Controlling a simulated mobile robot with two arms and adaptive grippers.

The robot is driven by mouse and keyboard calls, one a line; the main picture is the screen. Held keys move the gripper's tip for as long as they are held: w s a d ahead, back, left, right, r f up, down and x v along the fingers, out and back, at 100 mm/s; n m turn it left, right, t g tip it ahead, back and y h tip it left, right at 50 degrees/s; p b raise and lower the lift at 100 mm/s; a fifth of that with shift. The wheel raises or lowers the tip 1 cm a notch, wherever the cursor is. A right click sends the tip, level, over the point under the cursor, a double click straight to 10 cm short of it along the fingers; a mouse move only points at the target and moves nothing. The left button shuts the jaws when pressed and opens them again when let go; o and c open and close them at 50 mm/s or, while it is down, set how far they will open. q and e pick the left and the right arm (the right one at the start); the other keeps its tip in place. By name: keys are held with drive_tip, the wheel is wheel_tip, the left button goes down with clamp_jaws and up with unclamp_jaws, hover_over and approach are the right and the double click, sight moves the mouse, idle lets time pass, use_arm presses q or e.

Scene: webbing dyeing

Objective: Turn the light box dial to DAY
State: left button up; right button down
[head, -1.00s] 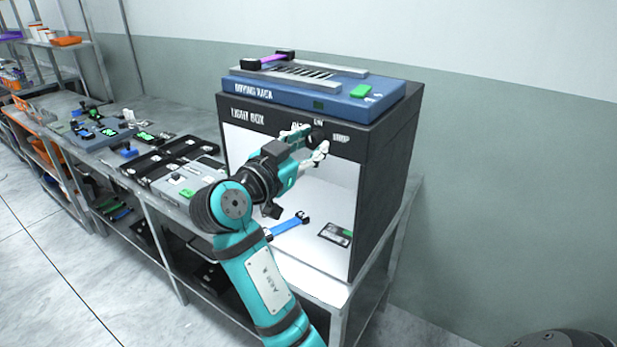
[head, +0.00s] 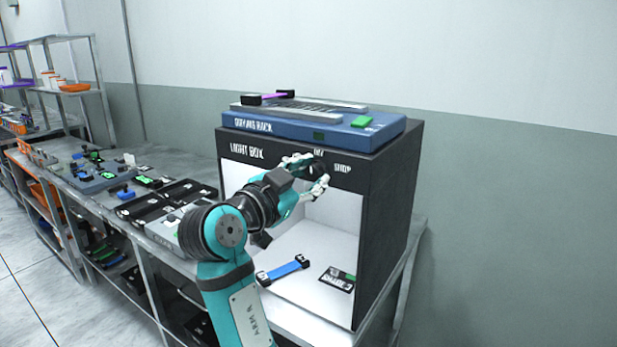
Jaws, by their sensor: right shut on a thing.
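The light box (head: 375,235) is a black cabinet with a white lit interior, standing on the metal bench. Its top front strip carries the words LIGHT BOX, a partly hidden label in the middle and SHOP at the right. My right gripper (head: 318,176) is at that strip, with its fingers shut around the small dark dial (head: 317,167). The fingers cover most of the dial, so I cannot tell which label it points to. My left gripper is not in view.
A blue drying rack (head: 290,124) with a purple-and-black piece lies on top of the light box. Inside the box are a blue strap piece (head: 283,270) and a dark card (head: 337,278). Trays and tools crowd the bench to the left.

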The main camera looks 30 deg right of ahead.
drive_tip(key=c, duration=1)
unclamp_jaws()
drive_tip(key=shift+d, duration=0.1)
drive_tip(key=shift+r, duration=0.2)
wheel_tip(320, 180, up, 10)
drive_tip(key=shift+f, duration=0.2)
